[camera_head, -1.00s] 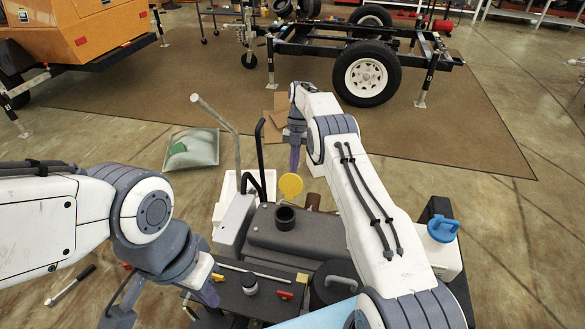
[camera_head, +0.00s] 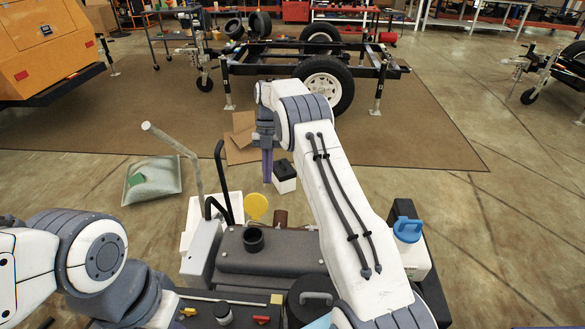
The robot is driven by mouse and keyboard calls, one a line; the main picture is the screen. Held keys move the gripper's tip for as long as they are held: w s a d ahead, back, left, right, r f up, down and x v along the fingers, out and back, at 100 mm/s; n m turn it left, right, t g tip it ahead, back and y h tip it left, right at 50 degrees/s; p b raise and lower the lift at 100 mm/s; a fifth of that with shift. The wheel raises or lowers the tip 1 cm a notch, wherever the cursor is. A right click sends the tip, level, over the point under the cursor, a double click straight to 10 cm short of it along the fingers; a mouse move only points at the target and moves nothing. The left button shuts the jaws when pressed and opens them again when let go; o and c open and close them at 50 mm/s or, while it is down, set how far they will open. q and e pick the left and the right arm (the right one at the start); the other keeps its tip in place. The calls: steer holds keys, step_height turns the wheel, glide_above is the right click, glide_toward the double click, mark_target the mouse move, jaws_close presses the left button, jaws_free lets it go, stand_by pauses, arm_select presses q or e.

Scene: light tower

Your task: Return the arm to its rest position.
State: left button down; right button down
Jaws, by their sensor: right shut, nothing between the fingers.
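My right arm, white with grey joints, reaches from the bottom right up toward the middle of the view. Its gripper (camera_head: 267,170) has purple fingers pointing down, shut and empty, behind the dark cart (camera_head: 285,250). My left arm comes in from the left, low in the picture. Its grey wrist (camera_head: 120,290) is at the bottom left, and its fingers are mostly cut off by the lower edge, so their opening cannot be judged.
The cart carries a yellow round flap (camera_head: 256,207), a bent grey pipe (camera_head: 180,150) and a white container with a blue cap (camera_head: 408,230). Open floor lies at right.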

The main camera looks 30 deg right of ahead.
steer(key=s+d+r, duration=0.5)
steer(key=s, duration=0.1)
steer(key=s+a+r+m+t+h+p, duration=0.1)
steer(key=s+a+r+m+p, duration=0.1)
steer(key=s+a+r+m, duration=0.3)
steer(key=s+a+r+m+p, duration=0.1)
steer(key=a+r, duration=0.2)
steer(key=a, duration=0.4)
steer(key=s+a+r+m+t+h+p, duration=0.1)
steer(key=s+a+r+m+p, duration=0.2)
steer(key=a, duration=0.4)
steer(key=s+a+r+m+t+p, duration=0.1)
steer(key=s+a+r+m+p, duration=0.1)
steer(key=s+m, duration=0.4)
steer(key=s+a+r+m+t+p, duration=0.1)
steer(key=s+a+m, duration=0.3)
steer(key=s, duration=1.1)
steer(key=r+m+p, duration=0.1)
steer(key=m, duration=0.2)
steer(key=shift+s+r+m+p, duration=0.3)
steer(key=shift+s, duration=0.05)
